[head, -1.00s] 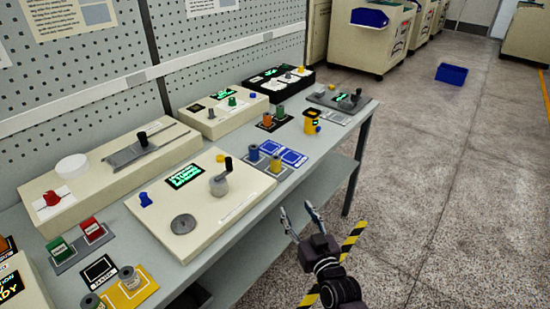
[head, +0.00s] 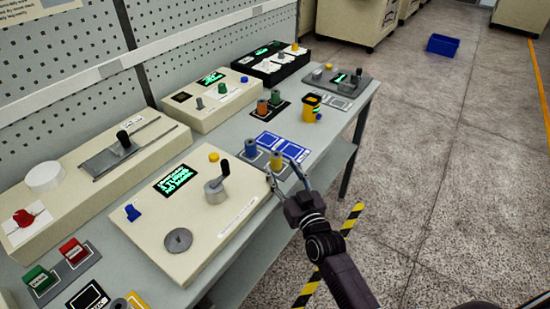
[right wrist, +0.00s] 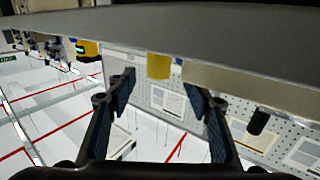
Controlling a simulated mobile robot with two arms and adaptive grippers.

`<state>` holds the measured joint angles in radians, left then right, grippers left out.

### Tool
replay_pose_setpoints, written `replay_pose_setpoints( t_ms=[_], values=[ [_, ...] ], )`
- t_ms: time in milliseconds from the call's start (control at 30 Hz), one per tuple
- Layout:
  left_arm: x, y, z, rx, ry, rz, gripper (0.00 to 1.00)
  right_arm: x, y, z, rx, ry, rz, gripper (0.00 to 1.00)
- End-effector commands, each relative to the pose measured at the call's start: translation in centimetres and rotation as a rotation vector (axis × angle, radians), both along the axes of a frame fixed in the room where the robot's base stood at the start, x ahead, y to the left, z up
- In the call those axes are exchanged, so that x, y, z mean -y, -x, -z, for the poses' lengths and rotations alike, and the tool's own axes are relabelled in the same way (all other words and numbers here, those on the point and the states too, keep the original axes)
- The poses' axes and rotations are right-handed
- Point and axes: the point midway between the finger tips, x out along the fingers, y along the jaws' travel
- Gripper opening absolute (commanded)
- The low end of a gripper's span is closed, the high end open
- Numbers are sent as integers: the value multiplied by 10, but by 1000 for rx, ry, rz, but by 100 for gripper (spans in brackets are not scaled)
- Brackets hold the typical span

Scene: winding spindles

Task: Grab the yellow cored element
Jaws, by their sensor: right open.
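The yellow cored element (head: 276,161) stands upright on a grey pad near the front edge of the bench, beside a blue cored element (head: 250,149). My right gripper (head: 284,175) is open and empty, its fingertips close to the yellow element at the bench edge. In the right wrist view, which looks upside down, the yellow element (right wrist: 158,66) appears beyond and between the two spread fingers (right wrist: 159,84). No contact between fingers and element is visible. My left gripper is not in view.
A cream winding unit with a crank (head: 216,188) stands left of the pad. Blue cards (head: 281,146) lie behind the element. A yellow-and-black cup (head: 311,108) and orange and green spools (head: 268,103) are farther back. Open floor lies to the right.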

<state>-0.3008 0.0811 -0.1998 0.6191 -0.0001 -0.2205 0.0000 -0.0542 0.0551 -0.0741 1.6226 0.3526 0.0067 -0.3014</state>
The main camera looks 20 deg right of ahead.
Motion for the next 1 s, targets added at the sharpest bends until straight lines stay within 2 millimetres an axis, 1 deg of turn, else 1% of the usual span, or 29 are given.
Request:
replay_pose_setpoints(
  t_ms=[33, 167, 333, 433, 600, 800, 833, 867, 1000],
  values=[
    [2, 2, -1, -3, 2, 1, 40, -1, -6, -2, 1, -1, 0, 47],
    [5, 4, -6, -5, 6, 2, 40, -1, -17, -5, 1, -1, 0, 47],
    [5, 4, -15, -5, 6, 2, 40, -1, -41, -13, 1, 1, -1, 47],
    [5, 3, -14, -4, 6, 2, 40, -2, -52, -10, 1, 1, 0, 47],
    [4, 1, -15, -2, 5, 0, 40, -2, -60, -9, 0, 1, 0, 47],
    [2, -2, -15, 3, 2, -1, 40, -2, -60, -8, 0, 1, 0, 47],
    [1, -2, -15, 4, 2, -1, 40, -2, -60, -8, 0, 1, 0, 46],
    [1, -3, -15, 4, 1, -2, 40, -2, -60, -8, 0, 1, 0, 43],
    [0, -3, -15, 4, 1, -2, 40, -2, -60, -8, 0, 1, 0, 27]
  ],
)
